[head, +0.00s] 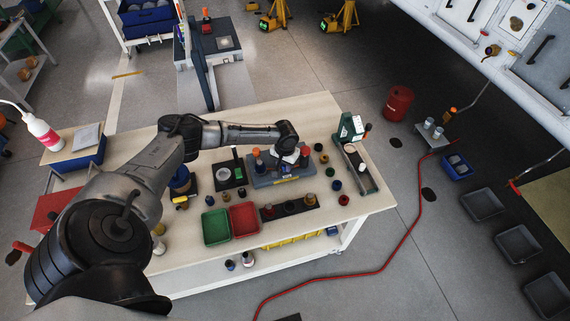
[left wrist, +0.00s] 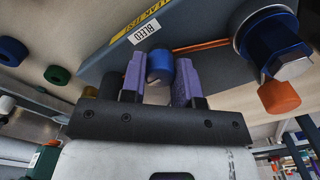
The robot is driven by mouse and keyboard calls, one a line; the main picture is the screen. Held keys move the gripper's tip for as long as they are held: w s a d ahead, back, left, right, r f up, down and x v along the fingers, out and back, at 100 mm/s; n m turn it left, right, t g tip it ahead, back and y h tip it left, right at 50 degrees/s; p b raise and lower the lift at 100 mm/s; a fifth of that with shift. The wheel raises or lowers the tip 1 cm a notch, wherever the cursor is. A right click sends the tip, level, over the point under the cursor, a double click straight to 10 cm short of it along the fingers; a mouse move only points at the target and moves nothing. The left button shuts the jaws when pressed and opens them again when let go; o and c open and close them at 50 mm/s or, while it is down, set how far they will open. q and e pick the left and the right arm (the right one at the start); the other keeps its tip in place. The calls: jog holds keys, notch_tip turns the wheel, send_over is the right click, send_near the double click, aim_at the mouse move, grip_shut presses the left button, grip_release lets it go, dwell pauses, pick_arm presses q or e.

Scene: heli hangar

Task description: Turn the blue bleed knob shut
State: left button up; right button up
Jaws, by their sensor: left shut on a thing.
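The blue bleed knob (left wrist: 160,66) shows in the left wrist view, next to a white BLEED label (left wrist: 145,32) on the grey leak test fixture (left wrist: 200,28). My left gripper (left wrist: 160,80) has its purple fingers on both sides of the knob and is shut on it. In the head view the fixture (head: 268,180) stands on the bench, and my left gripper (head: 289,152) reaches down over it from the left. I cannot make out the knob there. My right gripper is in neither view.
On the fixture, a larger blue part with a silver hex end (left wrist: 282,52) and an orange-tipped lever (left wrist: 279,97) are close to my gripper. Green (head: 216,227) and red (head: 245,219) trays and a green-ended stand (head: 350,128) share the bench (head: 322,110).

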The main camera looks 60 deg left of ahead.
pick_arm(q)
jog(key=shift+r+m+p, duration=0.1)
jog(key=shift+m+p, duration=0.5)
jog(key=shift+m, duration=0.1)
jog(key=shift+m+p, duration=0.65)
jog(key=shift+m, duration=0.55)
jog(key=m, duration=0.2)
jog(key=shift+m+p, duration=0.4)
jog(key=m, duration=0.2)
jog(key=shift+m, duration=0.3)
jog(key=m, duration=0.5)
jog(key=shift+p, duration=0.3)
jog(key=shift+m, duration=2)
jog(key=o, duration=0.9)
